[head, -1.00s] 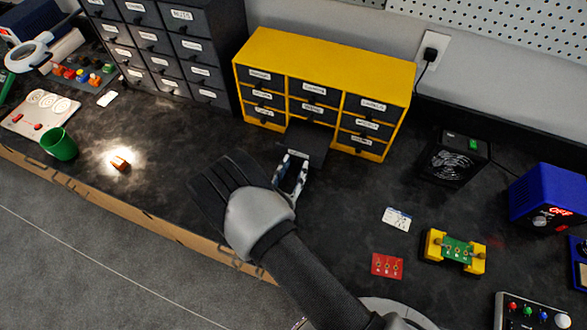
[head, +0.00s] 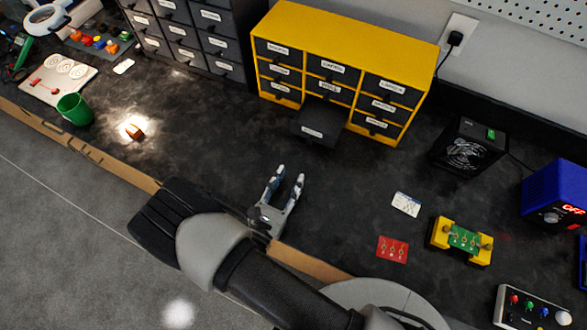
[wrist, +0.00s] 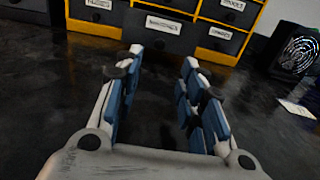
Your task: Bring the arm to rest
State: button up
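My gripper (head: 287,180) is open and empty over the front part of the black bench, apart from the yellow drawer cabinet. In the wrist view its two blue-padded fingers (wrist: 160,85) stand apart with only dark bench top between them. The yellow cabinet (head: 345,35) stands at the back of the bench. One bottom drawer (head: 318,124) is pulled out, and it also shows beyond the fingertips in the wrist view (wrist: 158,28). I cannot see what is inside it.
A red card (head: 392,249), a white card (head: 405,204) and a yellow fixture with a green board (head: 461,240) lie to the right. A black fan box (head: 464,150) and blue power unit (head: 556,192) stand farther right. A green cup (head: 74,109) stands left.

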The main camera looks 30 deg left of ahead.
jog(key=shift+s, duration=0.1)
dwell(0.5)
jog(key=w+d+r+m+g+h, duration=0.3)
jog(key=w+d+r+m+h, duration=0.2)
jog(key=d+r+m+h, duration=0.15)
jog(key=w+d+r+m+g+h, duration=0.2)
jog(key=w+d+r+m+h, duration=0.3)
jog(key=d+r, duration=0.3)
jog(key=s+d+r+m+g+y, duration=0.1)
jog(key=s+d+r+m+g, duration=0.4)
jog(key=d+m, duration=0.35)
jog(key=s+d+r+m+g+y, duration=0.1)
jog(key=s+d+r+m+g, duration=0.1)
jog(key=d+r+m+g, duration=0.6)
jog(key=s+d+r+m+t+y, duration=0.3)
jog(key=s+r+m+t+y, duration=0.1)
jog(key=s+m+y, duration=0.3)
jog(key=shift+s+d+r+m+t+y, duration=0.2)
jog(key=shift+d+r+m+t+y, duration=0.15)
jog(key=shift+m, duration=0.75)
